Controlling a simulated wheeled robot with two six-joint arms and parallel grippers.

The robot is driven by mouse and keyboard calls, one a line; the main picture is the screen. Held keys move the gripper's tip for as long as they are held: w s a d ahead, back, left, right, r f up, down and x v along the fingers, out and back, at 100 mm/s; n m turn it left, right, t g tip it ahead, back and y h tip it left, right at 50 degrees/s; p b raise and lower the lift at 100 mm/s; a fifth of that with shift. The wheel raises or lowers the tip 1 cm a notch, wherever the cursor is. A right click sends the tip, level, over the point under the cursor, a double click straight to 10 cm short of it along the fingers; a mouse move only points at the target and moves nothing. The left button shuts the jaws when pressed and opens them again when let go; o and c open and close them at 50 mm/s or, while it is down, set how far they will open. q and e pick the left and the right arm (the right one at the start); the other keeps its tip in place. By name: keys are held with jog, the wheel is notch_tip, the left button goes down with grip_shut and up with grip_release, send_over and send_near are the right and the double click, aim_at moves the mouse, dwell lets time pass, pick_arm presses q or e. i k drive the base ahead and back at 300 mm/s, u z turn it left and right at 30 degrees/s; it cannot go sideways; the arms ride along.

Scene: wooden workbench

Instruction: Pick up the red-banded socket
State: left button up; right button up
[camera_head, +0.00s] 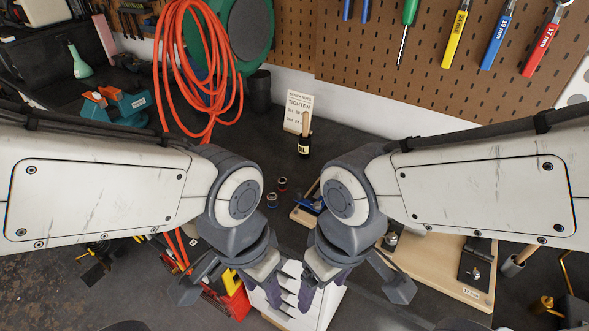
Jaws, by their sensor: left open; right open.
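The red-banded socket (282,184) is small and dark with a red ring, and it stands on the dark bench top between my two arms. A similar blue-banded socket (271,200) stands just in front of it, slightly left. My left gripper (229,291) is open and empty, lower in the picture than both sockets and to their left. My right gripper (353,290) is open and empty, lower and to the right. Neither gripper touches a socket.
A wooden tray (304,214) is partly hidden by my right arm. A wooden board (445,262) lies at right. An orange hose (165,70) hangs at back left.

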aim_at(282, 182)
jog(key=i, duration=0.45)
jog(key=u, duration=0.1)
jog(key=k, duration=0.5)
jog(key=u, duration=2.05)
jog(key=i, duration=1.1)
jog(key=z, duration=2.8)
jog(key=i, duration=0.5)
jog(key=z, duration=0.05)
